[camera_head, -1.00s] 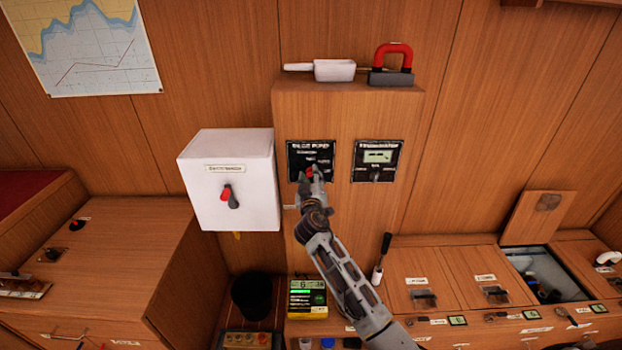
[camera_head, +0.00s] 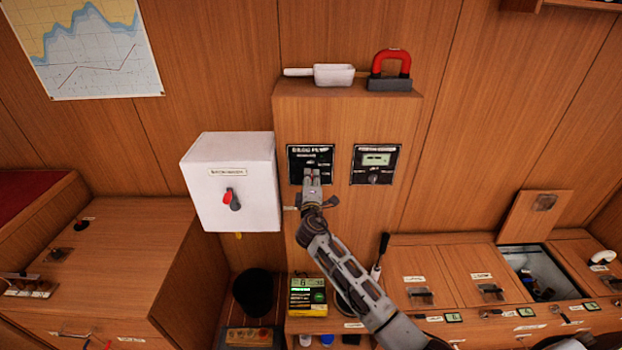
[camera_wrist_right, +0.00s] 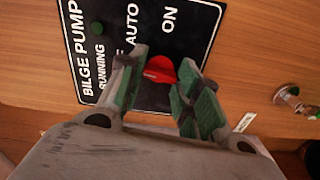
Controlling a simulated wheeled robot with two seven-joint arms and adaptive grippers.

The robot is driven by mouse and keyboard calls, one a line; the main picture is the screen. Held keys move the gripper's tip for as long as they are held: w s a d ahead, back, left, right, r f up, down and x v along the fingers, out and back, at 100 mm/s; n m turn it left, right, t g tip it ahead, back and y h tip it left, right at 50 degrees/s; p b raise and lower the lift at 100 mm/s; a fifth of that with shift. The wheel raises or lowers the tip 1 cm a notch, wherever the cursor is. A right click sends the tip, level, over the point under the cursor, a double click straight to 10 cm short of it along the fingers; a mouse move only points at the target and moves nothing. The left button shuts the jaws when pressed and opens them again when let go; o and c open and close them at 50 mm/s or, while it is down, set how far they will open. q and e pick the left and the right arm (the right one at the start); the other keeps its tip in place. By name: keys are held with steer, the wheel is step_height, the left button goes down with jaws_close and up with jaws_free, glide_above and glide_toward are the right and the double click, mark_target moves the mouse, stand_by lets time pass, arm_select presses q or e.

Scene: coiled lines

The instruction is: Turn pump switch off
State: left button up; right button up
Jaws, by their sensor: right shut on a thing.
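The bilge pump panel (camera_head: 296,163) is a black plate with white lettering on the wooden column. In the right wrist view the panel (camera_wrist_right: 183,52) reads BILGE PUMP, RUNNING, AUTO and ON, and the off label is partly hidden. Its red pump switch (camera_wrist_right: 161,69) lies between the two green-padded fingers of my right gripper (camera_wrist_right: 164,80). The gripper is shut on this switch. In the head view my right gripper (camera_head: 312,178) covers the switch, so its setting cannot be told. My left gripper is out of view.
A second black panel (camera_head: 375,164) with a small display sits to the right. A white box (camera_head: 230,182) with a red-tipped switch is at the left. A white scoop (camera_head: 333,75) and a red-handled block (camera_head: 390,82) stand on the column top.

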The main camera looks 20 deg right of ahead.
steer(key=shift+n, duration=0.7)
steer(key=shift+a, duration=0.1)
steer(key=o, duration=1)
steer(key=shift+s, duration=0.15)
steer(key=shift+v, duration=5.9)
